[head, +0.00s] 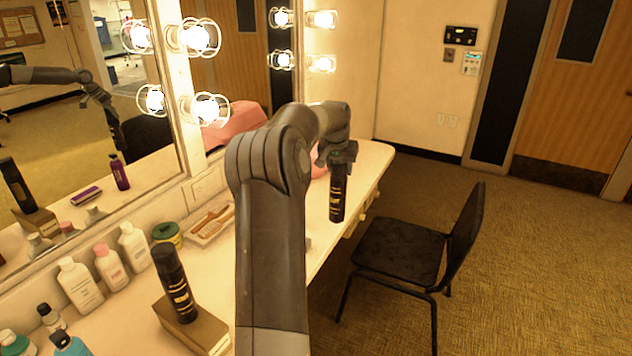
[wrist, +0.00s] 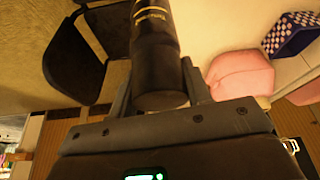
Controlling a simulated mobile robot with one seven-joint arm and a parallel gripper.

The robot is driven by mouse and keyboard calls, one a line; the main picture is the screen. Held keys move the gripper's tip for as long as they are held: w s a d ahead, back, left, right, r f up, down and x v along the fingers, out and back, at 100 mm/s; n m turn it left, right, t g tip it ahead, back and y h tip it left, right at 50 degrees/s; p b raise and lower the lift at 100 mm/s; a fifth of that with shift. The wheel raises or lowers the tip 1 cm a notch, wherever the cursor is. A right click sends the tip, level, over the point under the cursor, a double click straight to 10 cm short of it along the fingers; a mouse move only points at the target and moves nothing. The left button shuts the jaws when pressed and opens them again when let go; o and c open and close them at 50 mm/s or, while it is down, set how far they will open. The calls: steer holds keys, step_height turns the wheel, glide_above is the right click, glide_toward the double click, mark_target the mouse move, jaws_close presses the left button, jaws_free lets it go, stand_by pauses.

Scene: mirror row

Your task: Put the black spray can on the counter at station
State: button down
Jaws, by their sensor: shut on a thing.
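My gripper (head: 339,158) is shut on a black spray can (head: 338,195) with gold lettering. The can hangs upright in front of the far part of the counter (head: 372,163), near its front edge; I cannot tell whether its base touches the counter. In the wrist view the can (wrist: 155,55) sits between the fingers (wrist: 160,88). A second black can (head: 173,284) of similar look stands on a brown box (head: 198,330) on the near counter. My forearm hides the middle of the counter.
Several white and pink bottles (head: 108,266), a green tin (head: 166,234) and a tray (head: 211,225) line the mirror side. A pink bag (wrist: 240,75) and a checkered box (wrist: 290,35) show in the wrist view. A black chair (head: 405,250) stands beside the counter.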

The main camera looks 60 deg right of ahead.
steer(key=w+f, duration=0.8)
steer(key=f, duration=0.1)
steer(key=shift+w+d, duration=0.2)
steer(key=shift+d, duration=0.05)
steer(key=shift+f, duration=0.1)
steer(key=c, duration=0.7)
jaws_free()
steer(key=shift+c, duration=0.2)
steer(key=v, duration=1.2)
